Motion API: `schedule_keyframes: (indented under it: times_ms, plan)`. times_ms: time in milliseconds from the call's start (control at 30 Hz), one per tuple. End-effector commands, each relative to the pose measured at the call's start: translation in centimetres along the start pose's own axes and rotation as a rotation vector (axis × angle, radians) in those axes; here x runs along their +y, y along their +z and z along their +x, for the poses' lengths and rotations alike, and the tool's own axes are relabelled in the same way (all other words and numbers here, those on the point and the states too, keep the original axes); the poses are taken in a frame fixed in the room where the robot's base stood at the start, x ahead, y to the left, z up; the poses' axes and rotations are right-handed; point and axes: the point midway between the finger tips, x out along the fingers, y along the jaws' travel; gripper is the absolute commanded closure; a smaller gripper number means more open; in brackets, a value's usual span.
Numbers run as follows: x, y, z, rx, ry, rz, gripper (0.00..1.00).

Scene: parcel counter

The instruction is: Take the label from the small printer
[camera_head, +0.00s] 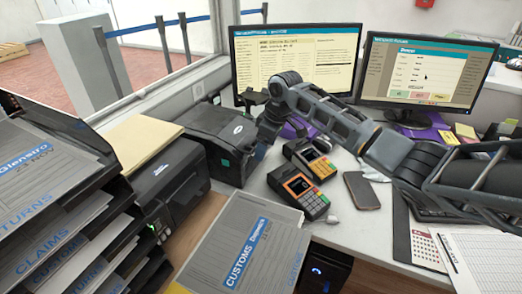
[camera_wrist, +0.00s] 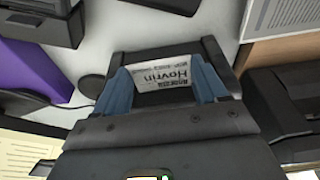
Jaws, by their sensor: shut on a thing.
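A white label (camera_wrist: 162,79) with printed text reading "Hovrin" shows between the blue pads of my gripper (camera_wrist: 164,82) in the wrist view. My gripper is shut on it. The label's lower part is hidden behind the gripper body, and I cannot tell if it still touches the printer. In the head view my gripper (camera_head: 258,145) is beside the right side of the small black printer (camera_head: 212,128), which has a small green mark on its front. The label cannot be made out in that view.
A larger black printer (camera_head: 168,185) stands in front of the small one. Two card terminals (camera_head: 300,190) and a phone (camera_head: 361,190) lie on the counter to the right. Two monitors (camera_head: 297,62) stand behind. Stacked trays (camera_head: 50,200) fill the left, and a grey customs folder (camera_head: 240,250) lies in front.

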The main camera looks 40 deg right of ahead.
Motion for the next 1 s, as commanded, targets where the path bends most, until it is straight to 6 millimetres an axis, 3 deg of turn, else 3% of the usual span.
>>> schedule_keyframes:
  times_ms: [500, 1000]
  plan:
    - [0.0, 0.2, -2.7, 0.0, -0.001, 0.001, 0.38]
    - [0.0, 0.1, -4.1, 0.001, 0.001, 0.0, 0.38]
